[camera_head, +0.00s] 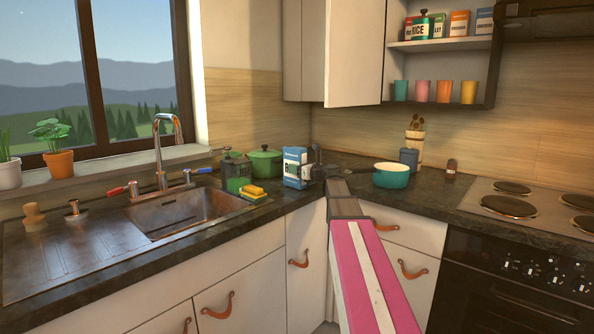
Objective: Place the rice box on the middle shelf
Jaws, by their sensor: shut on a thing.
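The rice box (293,160), blue and white with partly covered dark lettering, stands upright at the back corner of the counter, right of the green pot. My gripper (309,172) is at its right side and shut on it, hiding part of its front. I cannot tell whether the box's base touches the counter. The open cupboard at the upper right shows a shelf (450,44) bearing several packages and a green canister marked RICE (420,27). Below it, several coloured cups (444,92) stand in a row on the cupboard's bottom board.
The cupboard door (352,60) stands open at the left of the shelves. A teal pan (391,176), a utensil pot (414,145) and a blue-grey jar (408,158) stand right of my gripper. A green pot (264,163) and sponges (253,191) are left. The hob (525,202) is right.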

